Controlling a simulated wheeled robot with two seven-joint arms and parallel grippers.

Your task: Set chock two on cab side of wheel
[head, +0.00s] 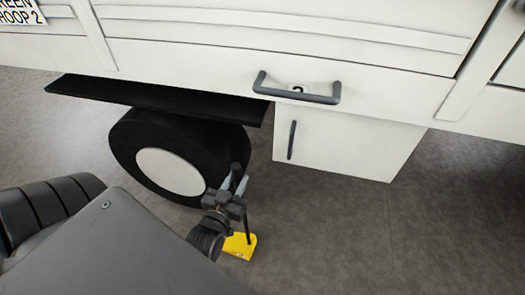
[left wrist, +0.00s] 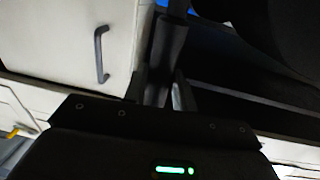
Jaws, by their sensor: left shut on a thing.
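The yellow chock (head: 239,246) is low by the grey floor, to the right of the black wheel (head: 128,150) with its white hub. I cannot tell whether its base touches the floor, or whether it touches the tyre. A dark upright handle rises from the chock. My left gripper (head: 234,184) is shut on this handle, above the yellow base. In the left wrist view, the dark handle (left wrist: 166,45) stands between the fingers; the yellow base is not seen there. My right gripper is in neither view.
The white vehicle side (head: 200,60) overhangs the wheel, with a black fender (head: 160,96) above the tyre. A white box with a dark handle (head: 350,145) hangs right of the wheel. A grey drawer handle (head: 300,95) juts out above. Floor at the right is clear.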

